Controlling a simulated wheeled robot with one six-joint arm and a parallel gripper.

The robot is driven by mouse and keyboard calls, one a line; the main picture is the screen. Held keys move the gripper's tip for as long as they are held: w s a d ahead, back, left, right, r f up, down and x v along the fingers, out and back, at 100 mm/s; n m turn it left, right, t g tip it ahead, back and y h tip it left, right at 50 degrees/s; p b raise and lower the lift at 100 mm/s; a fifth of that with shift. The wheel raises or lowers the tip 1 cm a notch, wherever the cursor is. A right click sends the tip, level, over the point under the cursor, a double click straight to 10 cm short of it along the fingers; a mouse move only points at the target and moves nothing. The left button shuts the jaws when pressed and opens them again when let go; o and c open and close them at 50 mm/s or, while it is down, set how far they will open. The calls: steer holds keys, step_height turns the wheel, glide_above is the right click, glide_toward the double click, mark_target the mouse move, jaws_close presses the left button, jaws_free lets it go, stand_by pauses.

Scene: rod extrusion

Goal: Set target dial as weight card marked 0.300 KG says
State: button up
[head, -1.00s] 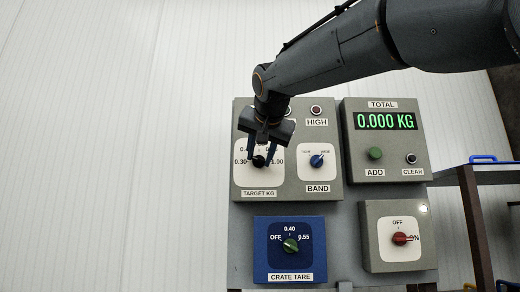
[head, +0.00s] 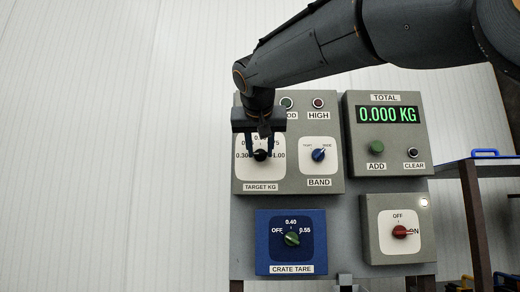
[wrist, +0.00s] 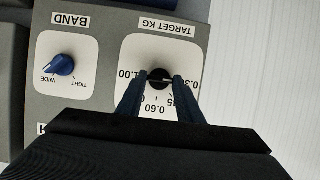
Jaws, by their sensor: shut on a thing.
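The target dial is a black round knob (head: 261,155) on a white plate labelled TARGET KG, at the upper left of the grey panel. Its scale has 0.30 on the left and 1.00 on the right; my gripper partly covers the marks between. My gripper (head: 260,152) reaches down from above and is shut on this knob. In the wrist view, upside down, the knob (wrist: 158,77) sits between my two fingertips (wrist: 159,82). A pale line crosses the knob roughly sideways, but which end is the pointer is unclear. The weight card is not in view.
Beside it is the blue BAND knob (head: 318,155). Below is the blue CRATE TARE box (head: 263,240) with a green knob. Right are the TOTAL display (head: 387,115) reading 0.000 KG, ADD and CLEAR buttons, and a red switch (head: 400,232). White wall lies left.

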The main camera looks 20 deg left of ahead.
steer(key=o, duration=1.1)
steer(key=shift+b+v, duration=1.35)
steer(key=shift+v, duration=2.55)
